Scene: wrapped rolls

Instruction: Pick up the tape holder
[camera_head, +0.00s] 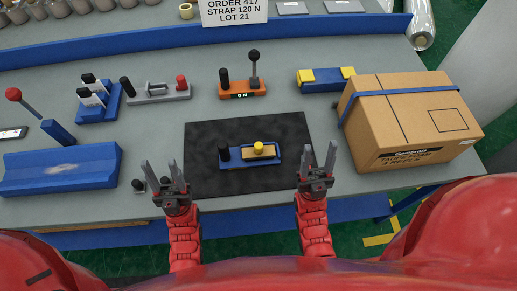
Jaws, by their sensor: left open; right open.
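A small blue-based device (236,160) with a black knob at its left, a tan block and a yellow knob lies on a black mat (208,180) in the head view. It looks like the tape holder, though no label confirms this. My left gripper (159,163) is open and empty, left of the mat's front-left part, with the device off to its right. My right gripper (319,146) is open and empty at the mat's right edge, right of the device. Both grippers are apart from the device. I cannot tell their height above the table.
A cardboard box (400,120) with a blue strap stands right of the mat. Behind are an orange unit (242,92) with a lever, a grey fixture (160,95) and a yellow-ended blue block (325,86). A blue trough (60,172) lies left. The mat around the device is clear.

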